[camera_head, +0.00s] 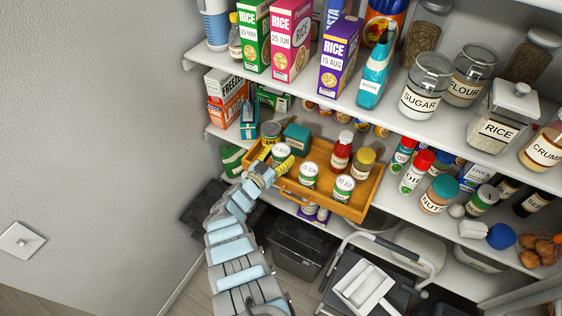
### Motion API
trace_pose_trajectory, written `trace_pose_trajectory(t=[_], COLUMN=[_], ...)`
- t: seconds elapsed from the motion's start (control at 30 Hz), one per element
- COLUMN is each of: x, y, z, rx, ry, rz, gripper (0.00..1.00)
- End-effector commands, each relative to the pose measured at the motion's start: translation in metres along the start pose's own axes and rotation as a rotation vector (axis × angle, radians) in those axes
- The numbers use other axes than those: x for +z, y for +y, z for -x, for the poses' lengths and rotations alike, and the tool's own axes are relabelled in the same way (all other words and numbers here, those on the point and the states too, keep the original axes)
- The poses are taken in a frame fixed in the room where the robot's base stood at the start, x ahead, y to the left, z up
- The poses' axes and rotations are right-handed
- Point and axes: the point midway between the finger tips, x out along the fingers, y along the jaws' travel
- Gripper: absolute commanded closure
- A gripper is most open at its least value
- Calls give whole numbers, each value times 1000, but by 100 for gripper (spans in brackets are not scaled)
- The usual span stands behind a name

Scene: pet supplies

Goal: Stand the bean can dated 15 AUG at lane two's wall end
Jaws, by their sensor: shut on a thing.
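My gripper (275,164), with yellow fingertips, is at the left part of a wooden tray (322,203) on the middle shelf. It is shut on a white-and-green can (281,150). The fingers cover part of this can and its date is too small to read. Two similar upright cans stand at the tray's front: one (309,171) in the middle and one (344,184) further right, its label seeming to end in JUN. Another can (270,130) stands behind the held one, next to a teal box (297,134). I cannot tell whether the held can touches the tray floor.
A red-labelled bottle (341,150) and a yellow-lidded jar (362,163) stand in the tray's right part. The upper shelf (330,92) hangs above the tray's back. The grey wall (90,120) is at left. Bins and a step stool (365,285) are below.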

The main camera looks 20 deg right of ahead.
Motion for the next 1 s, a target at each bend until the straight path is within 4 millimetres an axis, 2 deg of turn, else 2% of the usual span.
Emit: trace_pose_trajectory(t=[0.2,0.3,0.77,0.8,0.87,1.0], x=[27,34,36,35,35,35], y=[1,1,0,1,1,1], z=[0,0,0,0,0,0], rx=[0,1,1,1,1,1], ry=[1,1,2,1,1,1], rz=[-2,0,-1,-2,-1,-1], gripper=[74,74,74,25,7,6])
